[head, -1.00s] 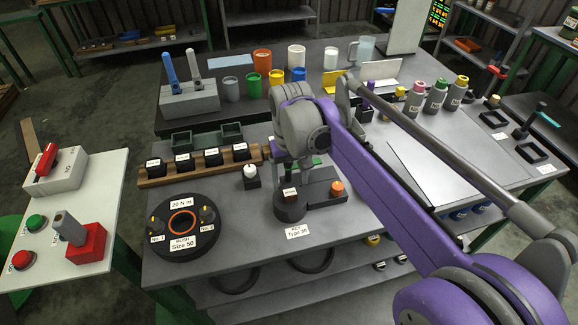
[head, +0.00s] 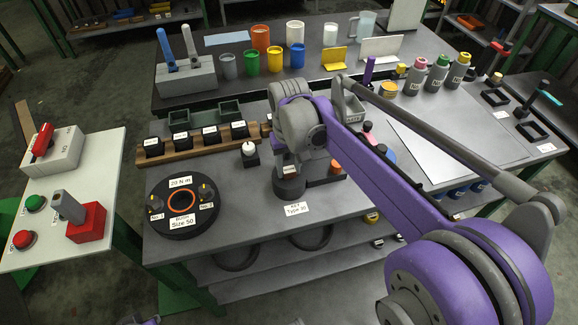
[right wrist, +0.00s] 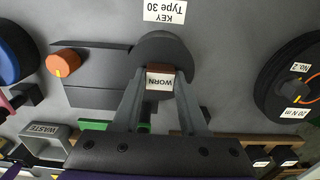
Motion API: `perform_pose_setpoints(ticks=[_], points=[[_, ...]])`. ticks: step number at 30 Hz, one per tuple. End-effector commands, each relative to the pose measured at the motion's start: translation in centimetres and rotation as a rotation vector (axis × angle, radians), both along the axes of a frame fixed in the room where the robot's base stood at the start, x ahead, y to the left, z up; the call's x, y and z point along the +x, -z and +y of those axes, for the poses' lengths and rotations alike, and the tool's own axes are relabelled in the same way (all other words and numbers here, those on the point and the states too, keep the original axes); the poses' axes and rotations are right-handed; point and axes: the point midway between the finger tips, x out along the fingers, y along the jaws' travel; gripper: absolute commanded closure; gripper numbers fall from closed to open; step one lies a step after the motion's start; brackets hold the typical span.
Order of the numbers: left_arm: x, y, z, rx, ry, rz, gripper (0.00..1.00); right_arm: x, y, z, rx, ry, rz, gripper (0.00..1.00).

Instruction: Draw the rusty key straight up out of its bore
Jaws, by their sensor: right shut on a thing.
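The rusty key (right wrist: 161,69) is a small brown block with a white WORN label, standing in a dark round holder (right wrist: 168,44) beside the KEY Type 30 card. The holder also shows in the head view (head: 289,188), under my right arm. My right gripper (right wrist: 162,74) points down at the key, and its two fingers are shut on the key's sides. The key's lower part and the bore are hidden. I cannot tell whether the key has risen at all.
An orange-knobbed part (right wrist: 63,63) sits on a dark block close beside the holder. A round Size 50 fixture (head: 182,205) stands to the left on the bench. A wooden rack (head: 200,143) and a white-topped post (head: 250,153) are behind. A WASTE bin (right wrist: 43,141) is near.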

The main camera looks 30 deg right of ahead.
Motion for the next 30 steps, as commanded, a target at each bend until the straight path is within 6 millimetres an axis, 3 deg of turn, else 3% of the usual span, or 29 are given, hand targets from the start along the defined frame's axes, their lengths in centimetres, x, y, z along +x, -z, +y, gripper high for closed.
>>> perform_pose_setpoints(ticks=[1,4,14,30], points=[[0.0,0.0,0.0,0.0,0.0,0.0,1.0,0.0,0.0,0.0,0.0,0.0,0.0,0.84],[0.0,0.0,0.0,0.0,0.0,0.0,1.0,0.0,0.0,0.0,0.0,0.0,0.0,1.0],[0.0,-0.1,0.0,0.0,0.0,0.0,1.0,0.0,-0.2,0.0,0.0,0.0,0.0,1.0],[0.3,-1.9,0.0,0.0,0.0,-0.006,1.0,0.0,-2.3,0.0,0.0,0.0,-0.001,1.0]])
